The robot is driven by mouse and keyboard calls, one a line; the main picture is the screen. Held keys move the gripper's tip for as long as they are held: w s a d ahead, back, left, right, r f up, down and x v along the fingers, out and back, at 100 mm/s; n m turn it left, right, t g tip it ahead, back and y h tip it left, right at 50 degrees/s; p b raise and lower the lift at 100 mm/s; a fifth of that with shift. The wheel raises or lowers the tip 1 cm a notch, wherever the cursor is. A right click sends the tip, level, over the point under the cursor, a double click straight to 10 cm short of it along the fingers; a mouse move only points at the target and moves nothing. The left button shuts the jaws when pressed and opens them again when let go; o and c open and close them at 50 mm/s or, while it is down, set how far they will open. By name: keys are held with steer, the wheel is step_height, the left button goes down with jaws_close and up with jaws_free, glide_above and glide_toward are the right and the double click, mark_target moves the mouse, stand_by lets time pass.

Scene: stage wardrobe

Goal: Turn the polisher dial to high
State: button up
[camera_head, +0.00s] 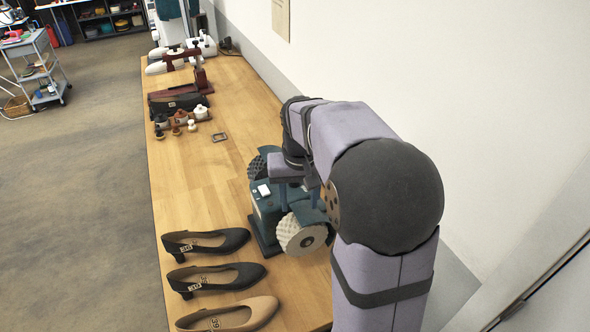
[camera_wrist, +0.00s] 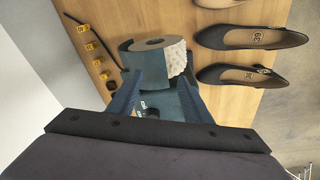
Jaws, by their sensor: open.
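The polisher is a teal machine (camera_head: 268,208) on the wooden bench, with a pale wheel (camera_head: 300,234) at its near end and a dark bristled wheel (camera_head: 257,168) at its far end. A white patch shows on its side. In the wrist view, the polisher body (camera_wrist: 172,101) lies between the fingers of my gripper (camera_wrist: 162,86), which are apart with nothing held. A small dark part with white marks (camera_wrist: 147,111) shows low between them, partly hidden by my gripper's base; I cannot make out the dial's setting.
Several shoes, including a black one (camera_head: 207,241) and a tan one (camera_head: 229,315), lie near the polisher. The wall (camera_head: 345,66) runs close on the right. Yellow tags (camera_wrist: 90,46) show in the wrist view.

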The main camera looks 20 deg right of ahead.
steer(key=w+d+r+t+b, duration=0.3)
steer(key=w+d, duration=0.1)
steer(key=w, duration=0.6)
steer(key=shift+n+h, duration=0.3)
steer(key=shift+n, duration=0.1)
steer(key=shift+s+a+p+x, duration=0.15)
steer(key=shift+p+x, duration=0.6)
steer(key=shift+x, duration=1.05)
steer(key=shift+s+a+p+x, duration=0.1)
steer(key=shift+p+x, duration=0.6)
steer(key=shift+x, duration=1.15)
steer(key=shift+f, duration=0.15)
steer(key=c, duration=1)
